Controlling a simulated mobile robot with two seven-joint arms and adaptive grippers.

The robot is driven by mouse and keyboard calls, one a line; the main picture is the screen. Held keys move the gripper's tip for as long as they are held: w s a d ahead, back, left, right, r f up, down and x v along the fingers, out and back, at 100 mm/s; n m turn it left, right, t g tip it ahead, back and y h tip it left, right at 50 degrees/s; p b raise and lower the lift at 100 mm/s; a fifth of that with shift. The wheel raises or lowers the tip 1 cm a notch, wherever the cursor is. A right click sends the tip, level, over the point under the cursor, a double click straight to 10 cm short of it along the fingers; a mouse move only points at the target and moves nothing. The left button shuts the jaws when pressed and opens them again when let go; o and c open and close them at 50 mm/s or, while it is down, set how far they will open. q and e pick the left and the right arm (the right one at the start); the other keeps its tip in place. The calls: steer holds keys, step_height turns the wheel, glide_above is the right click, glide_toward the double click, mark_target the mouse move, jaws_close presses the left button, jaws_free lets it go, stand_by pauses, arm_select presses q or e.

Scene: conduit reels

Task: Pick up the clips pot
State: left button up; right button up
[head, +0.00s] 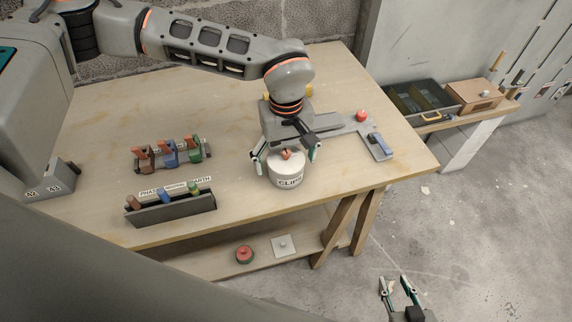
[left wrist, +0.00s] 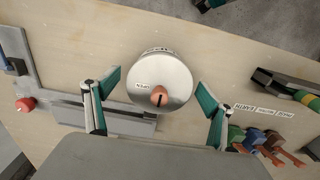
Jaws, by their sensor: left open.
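The clips pot (head: 286,172) is a pale round pot with a "CLIPS" label and a small copper-coloured knob on its lid. It stands upright near the front edge of the wooden table (head: 235,110). My left gripper (head: 287,160) is open above it, one finger on each side. In the left wrist view the pot's lid (left wrist: 160,88) lies between and slightly beyond the open fingers of the left gripper (left wrist: 155,98), with gaps on both sides. My right gripper (head: 399,288) hangs over the floor at lower right, its fingers apart and empty.
A lower shelf (head: 220,262) holds small items.

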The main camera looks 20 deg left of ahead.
arm_select(q)
steer(key=shift+f, duration=1.4)
steer(key=c, duration=1.4)
steer(key=shift+o, duration=0.2)
steer(key=shift+r, duration=0.1)
